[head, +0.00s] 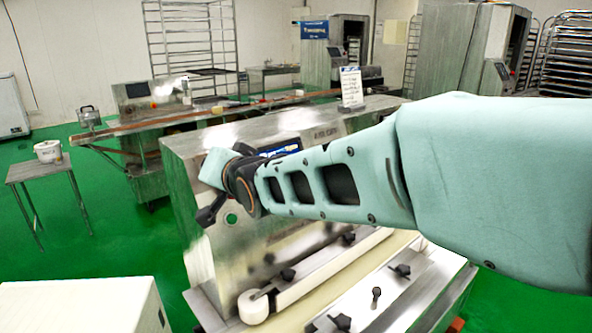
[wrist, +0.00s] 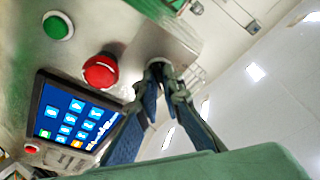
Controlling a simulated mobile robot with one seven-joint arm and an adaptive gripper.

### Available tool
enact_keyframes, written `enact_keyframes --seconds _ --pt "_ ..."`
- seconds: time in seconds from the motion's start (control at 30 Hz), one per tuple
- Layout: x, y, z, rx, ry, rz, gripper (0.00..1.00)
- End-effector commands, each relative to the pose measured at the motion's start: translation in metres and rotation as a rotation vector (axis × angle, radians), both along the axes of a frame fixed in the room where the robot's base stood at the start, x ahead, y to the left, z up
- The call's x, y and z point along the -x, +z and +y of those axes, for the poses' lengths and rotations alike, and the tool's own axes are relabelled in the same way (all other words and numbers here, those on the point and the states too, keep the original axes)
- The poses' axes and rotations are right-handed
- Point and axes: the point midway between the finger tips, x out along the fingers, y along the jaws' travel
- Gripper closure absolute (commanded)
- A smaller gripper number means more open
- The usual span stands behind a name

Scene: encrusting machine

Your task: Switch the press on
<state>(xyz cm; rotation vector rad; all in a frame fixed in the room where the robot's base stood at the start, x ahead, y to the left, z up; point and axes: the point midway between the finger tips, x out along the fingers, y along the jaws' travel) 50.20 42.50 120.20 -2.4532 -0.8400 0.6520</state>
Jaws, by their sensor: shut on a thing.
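The press (head: 185,165) is a steel machine at the middle of the head view, with its front panel partly behind my arm. The wrist view shows its panel with a green button (wrist: 58,26), a red mushroom button (wrist: 101,71) and a lit blue touchscreen (wrist: 72,119). The green button also shows in the head view (head: 231,218). My gripper (wrist: 158,72) has its fingertips together at the panel, right of the red button. It is shut on a small knob, mostly hidden between the fingertips. In the head view my gripper (head: 208,213) is dark and partly hidden by my wrist.
A small white roller (head: 253,306) and several black clamp knobs lie along the conveyor below the panel. A small steel table (head: 35,170) with a white pot stands at left. A white box (head: 85,305) is at the front left. Green floor between them is clear.

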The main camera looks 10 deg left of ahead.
Motion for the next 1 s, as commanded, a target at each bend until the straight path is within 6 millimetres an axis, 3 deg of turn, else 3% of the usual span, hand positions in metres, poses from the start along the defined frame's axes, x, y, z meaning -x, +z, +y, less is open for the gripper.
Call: enact_keyframes --seconds 0.93,1.0 --pt "0.0039 -0.0020 0.0004 -0.066 -0.053 0.093 1.00" --pt "0.0040 -0.0022 0.0005 -0.066 -0.053 0.093 0.86"
